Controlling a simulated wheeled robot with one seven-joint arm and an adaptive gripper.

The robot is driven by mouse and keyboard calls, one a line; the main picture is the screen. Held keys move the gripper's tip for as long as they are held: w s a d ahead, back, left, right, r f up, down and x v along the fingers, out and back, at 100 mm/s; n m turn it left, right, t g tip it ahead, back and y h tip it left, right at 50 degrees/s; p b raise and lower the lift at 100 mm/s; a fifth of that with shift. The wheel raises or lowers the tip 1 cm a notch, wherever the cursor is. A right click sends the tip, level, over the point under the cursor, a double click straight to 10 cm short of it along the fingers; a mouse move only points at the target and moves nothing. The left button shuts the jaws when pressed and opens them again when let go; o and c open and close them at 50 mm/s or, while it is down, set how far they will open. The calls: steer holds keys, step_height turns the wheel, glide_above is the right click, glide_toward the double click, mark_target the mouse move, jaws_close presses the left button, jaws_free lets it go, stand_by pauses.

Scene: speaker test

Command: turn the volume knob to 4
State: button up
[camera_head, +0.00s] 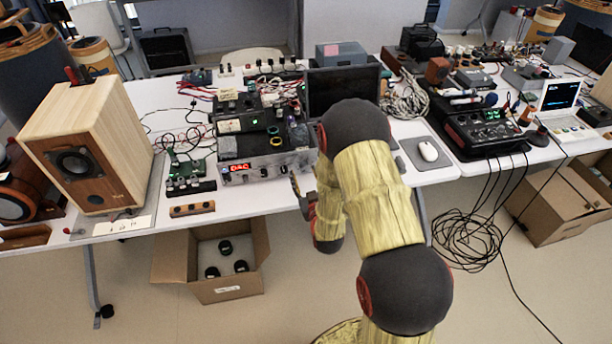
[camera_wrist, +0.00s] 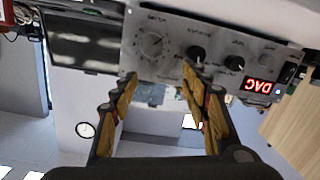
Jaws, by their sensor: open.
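A grey amplifier panel (camera_wrist: 215,58) fills the top of the wrist view, upside down, with a red lit DAC display (camera_wrist: 259,86). A silver dial (camera_wrist: 153,45) with scale marks around it lies just beyond the gap between my fingertips. A black knob (camera_wrist: 195,56) is close to the right fingertip, and another black knob (camera_wrist: 234,63) is further right. The labels are too blurred to tell which is the volume knob or what it reads. My gripper (camera_wrist: 158,75) is open and empty. The amplifier front (camera_head: 262,171) shows in the head view, its right end partly behind my gripper (camera_head: 303,192).
A wooden speaker (camera_head: 93,145) stands at the left. A green circuit board (camera_head: 187,172) and a small wooden block (camera_head: 192,209) lie left of the amplifier. A black monitor (camera_head: 340,88) stands behind.

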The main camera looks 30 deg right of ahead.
mark_target(305, 169)
steer(key=shift+t+h, duration=0.3)
steer(key=shift+t, duration=0.3)
steer(key=s+f, duration=0.1)
steer(key=s+d+f, duration=0.1)
steer(key=f, duration=0.1)
steer(key=shift+s+f+b, duration=0.3)
steer(key=shift+b+x, duration=0.95)
steer(key=shift+x, duration=2.9)
steer(key=shift+c, duration=1.3)
steer(key=c, duration=0.9)
